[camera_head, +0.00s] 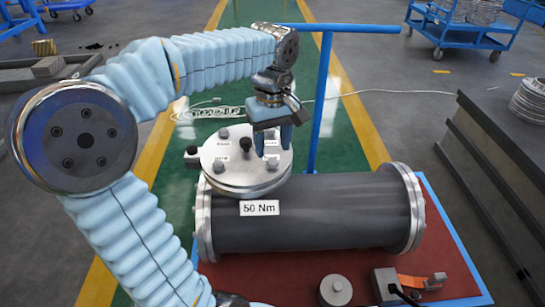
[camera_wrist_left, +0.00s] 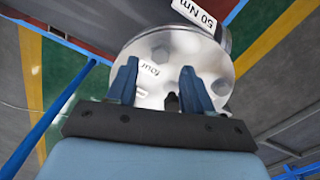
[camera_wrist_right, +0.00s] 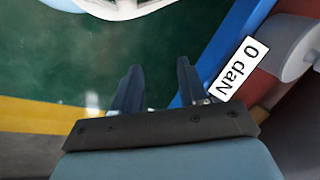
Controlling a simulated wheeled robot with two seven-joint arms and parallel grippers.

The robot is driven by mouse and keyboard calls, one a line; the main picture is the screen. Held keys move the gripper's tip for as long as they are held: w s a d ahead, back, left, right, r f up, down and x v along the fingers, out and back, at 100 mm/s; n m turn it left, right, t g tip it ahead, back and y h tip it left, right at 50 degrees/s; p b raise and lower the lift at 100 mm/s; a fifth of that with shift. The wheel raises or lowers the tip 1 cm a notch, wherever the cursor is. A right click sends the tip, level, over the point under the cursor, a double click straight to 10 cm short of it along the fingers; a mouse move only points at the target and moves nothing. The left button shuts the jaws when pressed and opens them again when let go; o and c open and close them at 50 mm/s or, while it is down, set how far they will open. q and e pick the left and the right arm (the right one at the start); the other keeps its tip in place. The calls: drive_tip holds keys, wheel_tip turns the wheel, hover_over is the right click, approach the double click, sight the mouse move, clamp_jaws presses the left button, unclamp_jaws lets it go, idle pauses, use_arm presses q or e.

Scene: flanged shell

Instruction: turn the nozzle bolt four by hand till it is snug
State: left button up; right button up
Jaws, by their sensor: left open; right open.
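The round metal flange cover (camera_head: 245,183) sits on the dark cylindrical shell (camera_head: 320,205), with bolt heads around a black central knob. My left gripper (camera_head: 272,145) is open and points down over the cover's right side. My right gripper (camera_wrist_right: 157,66) is open and empty.
A "50 Nm" sign (camera_head: 260,208) is on the shell. A grey round piece (camera_head: 336,290) and a grey box (camera_head: 393,284) with an orange part lie on the red base. A blue post (camera_head: 320,100) stands behind. A "0 daN" sign (camera_wrist_right: 238,70) shows near my right fingers.

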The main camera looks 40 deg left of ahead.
sight(273, 161)
use_arm(q)
drive_tip(key=shift+f, duration=1.9)
clamp_jaws()
